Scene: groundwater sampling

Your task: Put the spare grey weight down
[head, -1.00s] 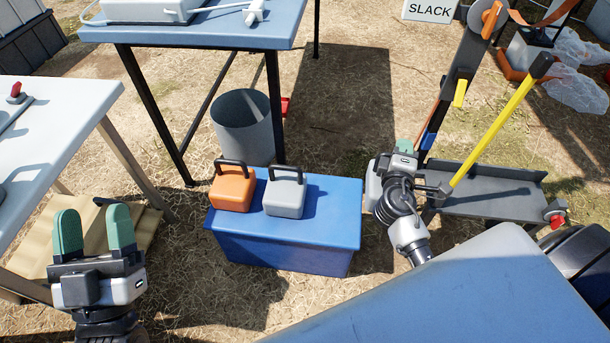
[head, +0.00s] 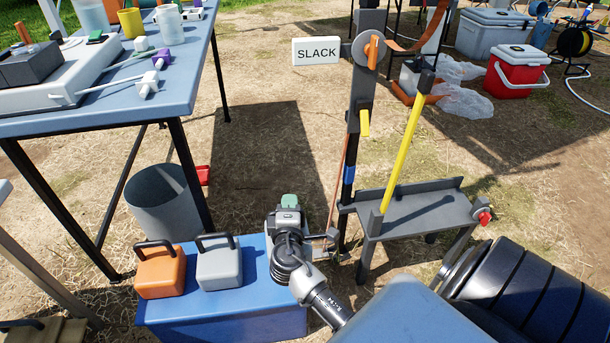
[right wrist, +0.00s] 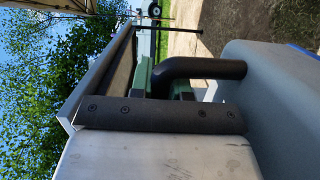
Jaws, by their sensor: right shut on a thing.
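My right gripper (head: 289,202) is over the right end of the blue box (head: 225,322). It is shut on the black handle (right wrist: 205,68) of the spare grey weight (right wrist: 275,110), which fills the right side of the right wrist view. In the head view my gripper and wrist hide nearly all of this weight. I cannot tell whether its base touches the box top. Another grey weight (head: 219,268) and an orange weight (head: 160,275) stand upright on the box, left of my gripper. My left gripper is out of view.
A grey bucket (head: 165,205) stands behind the box, beside the blue table (head: 195,75) with sampling gear. A stand with a SLACK sign (head: 317,51), a yellow lever (head: 402,150) and a grey shelf (head: 430,212) is close on the right.

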